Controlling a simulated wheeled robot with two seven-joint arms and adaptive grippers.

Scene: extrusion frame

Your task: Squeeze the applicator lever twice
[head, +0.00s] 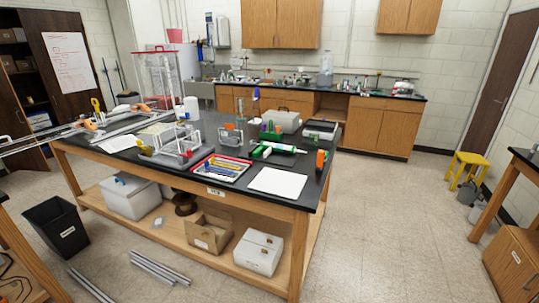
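The applicator (281,148) appears to be the green and white tool with a white tube, lying on the black-topped workbench (225,188) near its right end. Its green part is at the left and the tube points right. The lever is too small to make out clearly. Neither of my grippers is in view, so nothing shows touching the applicator.
A white sheet or board (277,183) lies in front of the applicator. A red-rimmed tray (221,168) with coloured tools is to its left. An orange and green item (320,160) stands to its right. Floor right of the bench is clear up to a yellow stool (467,168).

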